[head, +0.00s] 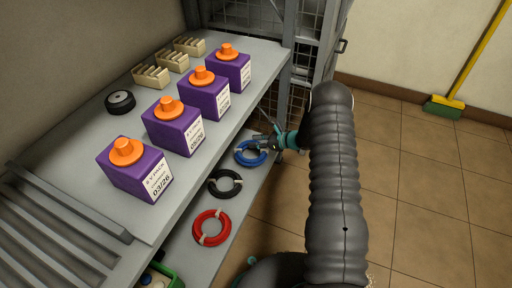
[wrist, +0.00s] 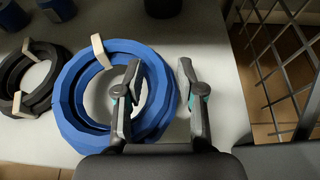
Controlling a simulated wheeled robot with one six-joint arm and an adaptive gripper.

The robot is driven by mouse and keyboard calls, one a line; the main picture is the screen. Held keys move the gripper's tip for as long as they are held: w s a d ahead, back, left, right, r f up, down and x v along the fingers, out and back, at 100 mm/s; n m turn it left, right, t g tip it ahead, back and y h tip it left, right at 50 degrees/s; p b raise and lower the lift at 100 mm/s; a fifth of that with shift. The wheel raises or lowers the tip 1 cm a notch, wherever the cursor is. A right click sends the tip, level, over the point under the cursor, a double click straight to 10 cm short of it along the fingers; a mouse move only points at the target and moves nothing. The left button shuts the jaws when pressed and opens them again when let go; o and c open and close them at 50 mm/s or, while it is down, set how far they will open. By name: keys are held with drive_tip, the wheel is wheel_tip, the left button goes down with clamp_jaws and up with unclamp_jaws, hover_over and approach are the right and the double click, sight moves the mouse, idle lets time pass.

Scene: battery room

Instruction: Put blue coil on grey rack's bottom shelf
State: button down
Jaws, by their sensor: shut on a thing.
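The blue coil (head: 240,157) lies at the far end of a grey lower shelf (head: 221,262), below the top surface. In the wrist view the blue coil (wrist: 72,95) is a thick ring with a pale tie. My gripper (head: 273,143) reaches it from the right. In the wrist view my gripper (wrist: 158,70) has one finger inside the ring and the other outside its right side, shut on the coil's band. I cannot tell whether the coil touches the shelf or is slightly raised. I cannot tell for certain which unit is the grey rack.
A black coil (head: 225,183) and a red coil (head: 211,228) lie along the same shelf. Purple packs (head: 173,127) with orange caps stand on the top surface (head: 120,214). A mesh-sided grey frame (head: 310,55) stands behind. Tiled floor (head: 425,190) at right is open.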

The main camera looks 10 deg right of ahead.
drive_tip(key=shift+f, duration=1.45)
drive_tip(key=shift+f+b, duration=0.2)
drive_tip(key=shift+b, duration=0.15)
drive_tip(key=c, duration=0.7)
unclamp_jaws()
drive_tip(key=shift+r, duration=0.15)
drive_tip(key=shift+s+d+r, duration=0.1)
drive_tip(key=shift+d, duration=0.1)
drive_tip(key=p+v, duration=0.1)
drive_tip(key=v, duration=1)
drive_tip(key=shift+s+d, duration=0.15)
drive_tip(key=shift+d, duration=0.1)
drive_tip(key=shift+r, duration=0.1)
